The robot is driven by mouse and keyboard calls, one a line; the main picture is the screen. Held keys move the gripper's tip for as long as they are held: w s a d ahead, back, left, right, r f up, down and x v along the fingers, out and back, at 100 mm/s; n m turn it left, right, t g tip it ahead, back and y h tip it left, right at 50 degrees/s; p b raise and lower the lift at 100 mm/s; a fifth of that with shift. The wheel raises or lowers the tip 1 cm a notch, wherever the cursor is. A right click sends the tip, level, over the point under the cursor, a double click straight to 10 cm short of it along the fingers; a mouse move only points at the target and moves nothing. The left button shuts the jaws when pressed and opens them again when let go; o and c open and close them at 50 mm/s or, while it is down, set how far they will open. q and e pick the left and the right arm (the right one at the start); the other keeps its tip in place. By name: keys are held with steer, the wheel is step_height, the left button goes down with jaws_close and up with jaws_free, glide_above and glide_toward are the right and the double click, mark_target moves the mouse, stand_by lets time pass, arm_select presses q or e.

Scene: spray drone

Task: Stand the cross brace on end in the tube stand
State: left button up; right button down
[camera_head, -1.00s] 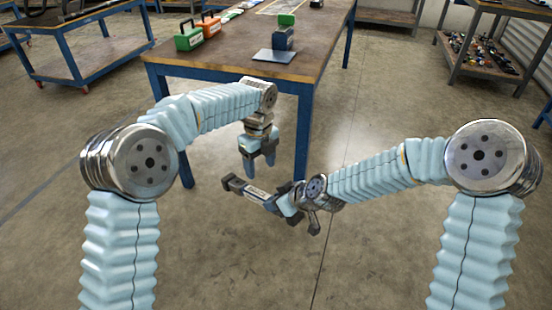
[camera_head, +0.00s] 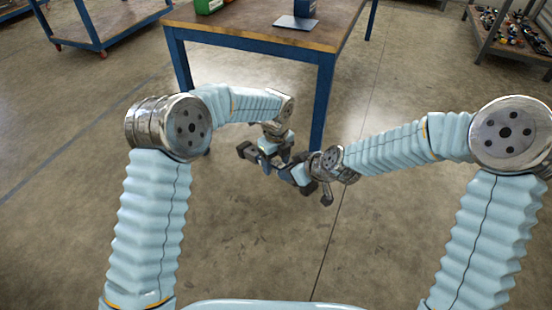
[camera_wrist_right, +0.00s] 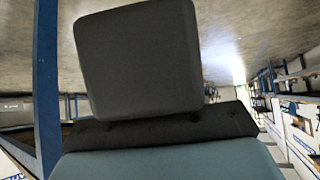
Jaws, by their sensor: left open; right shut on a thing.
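The cross brace (camera_head: 247,151) is a dark bar with a block-like end, off the floor in front of the table. My right gripper (camera_head: 297,173) is shut on it. In the right wrist view a dark grey block (camera_wrist_right: 138,58), which looks like one end of the brace, fills the upper middle. My left gripper (camera_head: 272,160) is open, fingers down, at the brace's middle; I cannot tell whether it touches. The tube stand looks to be the dark blue upright (camera_head: 305,9) on a grey plate (camera_head: 296,23) on the table, its top cut off by the frame.
The wooden table (camera_head: 240,32) with blue legs stands ahead, beyond both grippers. A green case (camera_head: 207,6) is at its back left. A blue cart (camera_head: 105,30) stands left and a shelf with small parts (camera_head: 510,35) right. The floor around my arms is clear.

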arm_select(q)
steer(key=c, duration=1.1)
jaws_close()
arm_select(e)
steer(key=c, duration=0.9)
jaws_free()
steer(key=o, duration=0.3)
steer(key=shift+r, duration=0.1)
